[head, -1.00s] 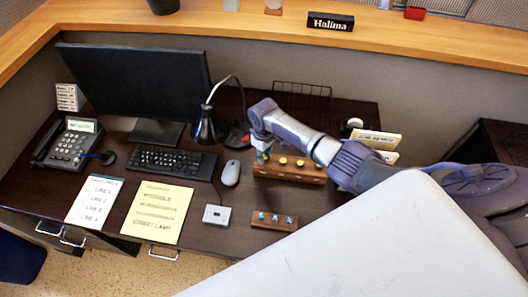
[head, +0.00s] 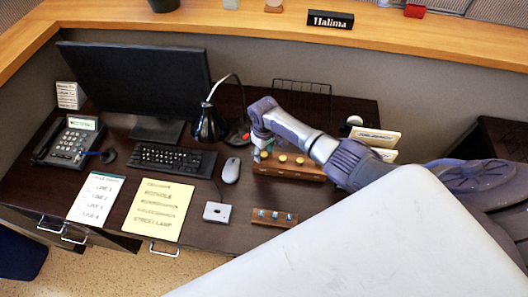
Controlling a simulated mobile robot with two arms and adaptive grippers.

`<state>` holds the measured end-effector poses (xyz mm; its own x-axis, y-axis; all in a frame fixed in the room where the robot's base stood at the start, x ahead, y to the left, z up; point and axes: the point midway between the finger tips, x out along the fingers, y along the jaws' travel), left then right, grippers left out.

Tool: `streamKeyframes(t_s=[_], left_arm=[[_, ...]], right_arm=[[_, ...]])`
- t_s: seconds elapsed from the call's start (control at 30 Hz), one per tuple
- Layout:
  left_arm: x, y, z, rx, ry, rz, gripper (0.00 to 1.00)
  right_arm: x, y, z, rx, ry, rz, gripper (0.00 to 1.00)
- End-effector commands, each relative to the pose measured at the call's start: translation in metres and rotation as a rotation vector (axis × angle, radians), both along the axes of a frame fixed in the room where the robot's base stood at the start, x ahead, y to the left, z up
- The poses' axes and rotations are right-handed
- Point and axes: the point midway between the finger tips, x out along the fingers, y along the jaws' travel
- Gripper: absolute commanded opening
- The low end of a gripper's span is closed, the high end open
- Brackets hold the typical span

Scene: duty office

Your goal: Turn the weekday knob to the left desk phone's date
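The desk phone (head: 72,142) stands at the left of the desk, with a lit green display too small to read. A wooden block (head: 290,172) with a row of yellow knobs (head: 282,158) sits right of the mouse. Which knob is the weekday one I cannot tell. My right gripper (head: 261,153) points down at the left end of this block and hides part of it. Whether its fingers are open or shut, or touch a knob, is not clear. My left gripper is not in view.
A smaller wooden block (head: 274,218) with blue pieces lies in front. A lamp (head: 208,125) and mouse (head: 230,170) are left of my gripper, a wire rack (head: 302,92) behind. Keyboard (head: 173,159), white sheet (head: 96,199) and yellow sheet (head: 158,211) fill the left side.

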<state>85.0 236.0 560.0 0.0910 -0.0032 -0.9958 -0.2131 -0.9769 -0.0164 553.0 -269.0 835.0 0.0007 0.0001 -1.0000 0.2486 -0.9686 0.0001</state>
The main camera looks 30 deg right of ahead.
Motion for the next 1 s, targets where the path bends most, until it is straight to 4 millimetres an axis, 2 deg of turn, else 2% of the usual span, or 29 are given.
streamKeyframes(t_s=[0.23, 0.37, 0.47, 0.8, 1.0], left_arm=[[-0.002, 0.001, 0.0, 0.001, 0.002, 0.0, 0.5], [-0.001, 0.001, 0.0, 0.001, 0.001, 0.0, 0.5], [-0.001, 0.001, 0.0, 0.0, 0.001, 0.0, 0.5], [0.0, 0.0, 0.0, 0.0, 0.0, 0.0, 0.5], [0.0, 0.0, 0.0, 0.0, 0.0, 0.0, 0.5]], right_arm=[[0.0, 0.0, 0.0, 0.0, 0.0, 0.0, 0.5], [0.001, 0.0, 0.009, 0.0, -0.002, 0.001, 0.5], [0.001, -0.001, 0.024, 0.0, -0.004, 0.001, 0.5], [0.001, 0.0, 0.095, 0.0, -0.003, 0.001, 0.5], [0.0, 0.0, 0.116, 0.0, 0.0, 0.0, 0.5]])
